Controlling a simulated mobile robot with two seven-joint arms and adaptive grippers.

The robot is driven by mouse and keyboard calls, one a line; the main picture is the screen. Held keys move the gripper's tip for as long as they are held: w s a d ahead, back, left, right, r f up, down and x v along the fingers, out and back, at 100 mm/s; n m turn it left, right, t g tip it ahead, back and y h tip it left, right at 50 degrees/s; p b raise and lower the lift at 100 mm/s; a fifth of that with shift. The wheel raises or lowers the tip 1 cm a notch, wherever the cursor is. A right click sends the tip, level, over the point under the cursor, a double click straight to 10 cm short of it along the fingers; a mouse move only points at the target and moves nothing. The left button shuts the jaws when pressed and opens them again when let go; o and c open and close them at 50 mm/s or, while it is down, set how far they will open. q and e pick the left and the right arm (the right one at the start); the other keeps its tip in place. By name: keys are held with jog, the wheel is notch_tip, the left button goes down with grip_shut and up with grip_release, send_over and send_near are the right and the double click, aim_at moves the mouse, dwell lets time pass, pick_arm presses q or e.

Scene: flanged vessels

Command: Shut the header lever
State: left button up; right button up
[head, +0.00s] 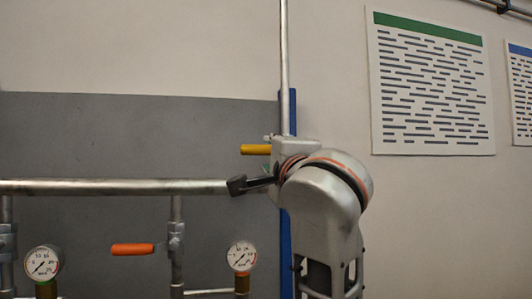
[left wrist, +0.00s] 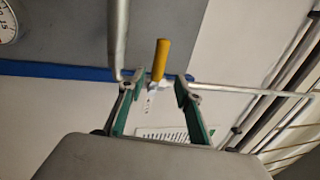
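A lever with a yellow handle (head: 256,149) points left, level, from a valve at the foot of the vertical pipe (head: 285,70) in the head view. It lies parallel to and above the thick header pipe (head: 120,187). My left gripper (head: 256,180) is just below the handle, largely hidden by my own wrist. In the left wrist view the left gripper (left wrist: 156,84) is open, with green-lined fingers apart. The yellow handle (left wrist: 160,60) shows in line with the gap between the fingertips; I cannot tell whether it touches them. My right gripper is not in view.
An orange-handled lever (head: 133,249) sits on a thinner pipe at lower left, between two round gauges, one left (head: 43,262) and one right (head: 241,256). A blue upright (head: 286,240) runs behind my arm. A notice (head: 430,85) hangs on the wall at right.

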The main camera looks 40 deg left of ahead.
pick_arm(q)
jog(key=shift+v, duration=1.55)
